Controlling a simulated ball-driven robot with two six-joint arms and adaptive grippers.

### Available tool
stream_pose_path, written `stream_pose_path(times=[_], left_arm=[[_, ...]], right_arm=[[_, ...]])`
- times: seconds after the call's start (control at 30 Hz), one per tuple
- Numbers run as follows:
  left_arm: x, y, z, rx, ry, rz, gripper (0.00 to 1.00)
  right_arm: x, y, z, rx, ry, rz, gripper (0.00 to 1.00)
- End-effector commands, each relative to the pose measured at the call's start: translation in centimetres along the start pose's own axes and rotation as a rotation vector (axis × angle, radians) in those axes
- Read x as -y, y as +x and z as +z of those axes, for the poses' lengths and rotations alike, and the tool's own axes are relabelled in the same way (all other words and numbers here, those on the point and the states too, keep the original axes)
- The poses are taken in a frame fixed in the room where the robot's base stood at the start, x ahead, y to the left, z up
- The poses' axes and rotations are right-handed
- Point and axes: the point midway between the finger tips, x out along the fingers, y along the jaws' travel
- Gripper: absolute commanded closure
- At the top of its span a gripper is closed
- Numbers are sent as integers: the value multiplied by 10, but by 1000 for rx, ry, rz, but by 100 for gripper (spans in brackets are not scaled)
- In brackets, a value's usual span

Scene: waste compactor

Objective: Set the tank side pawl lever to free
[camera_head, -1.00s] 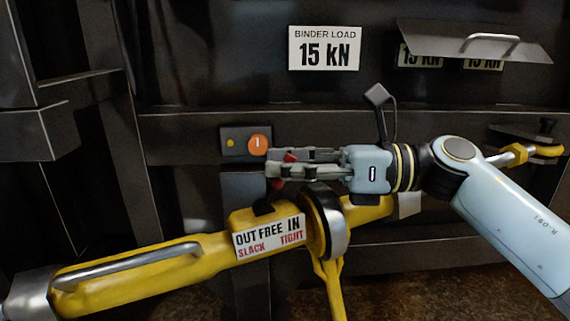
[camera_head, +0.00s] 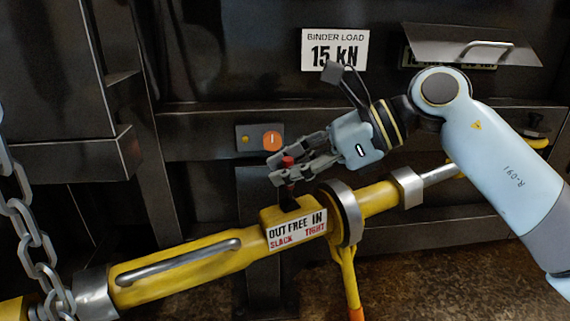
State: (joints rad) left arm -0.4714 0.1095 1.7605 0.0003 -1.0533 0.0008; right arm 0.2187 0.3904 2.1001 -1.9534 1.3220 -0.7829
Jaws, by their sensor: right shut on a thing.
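The yellow load binder (camera_head: 185,268) runs from lower left to upper right, with a ratchet housing (camera_head: 345,215) in its middle. Its pawl lever (camera_head: 287,192) is a short dark stem with a red knob (camera_head: 288,161), rising from the yellow block above the "OUT FREE IN" label (camera_head: 297,232). The stem stands close to upright, roughly above the space between OUT and FREE; its exact notch cannot be told. My right gripper (camera_head: 277,170) comes in from the right and is shut on the lever at its knob, with fingers partly covering it. My left gripper is out of view.
A "15 kN" sign (camera_head: 335,50) and a tilted flap with a handle (camera_head: 470,45) are on the dark wall behind. An orange button (camera_head: 272,140) sits just behind my right gripper. A chain (camera_head: 30,240) hangs at far left. A yellow handle (camera_head: 346,275) hangs below the ratchet.

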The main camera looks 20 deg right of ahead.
Motion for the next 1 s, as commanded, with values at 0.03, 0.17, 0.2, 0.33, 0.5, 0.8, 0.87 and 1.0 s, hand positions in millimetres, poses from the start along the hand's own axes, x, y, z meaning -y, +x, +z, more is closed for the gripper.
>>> stream_pose_path(times=[0.03,0.17,0.2,0.33,0.5,0.8,0.87,1.0], left_arm=[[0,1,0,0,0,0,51],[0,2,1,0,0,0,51],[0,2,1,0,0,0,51],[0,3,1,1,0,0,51],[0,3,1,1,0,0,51],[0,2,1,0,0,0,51],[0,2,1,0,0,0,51],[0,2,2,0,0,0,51]], right_arm=[[0,0,1,-5,-1,0,100],[0,0,0,-15,-5,-2,100],[0,0,0,-16,-6,-3,100],[0,0,-1,-16,-6,-2,100],[0,0,-1,-15,-5,-2,89],[0,0,0,-15,-7,-3,62],[0,0,0,-15,-7,-3,62],[0,-2,-1,-16,-8,-3,62]])
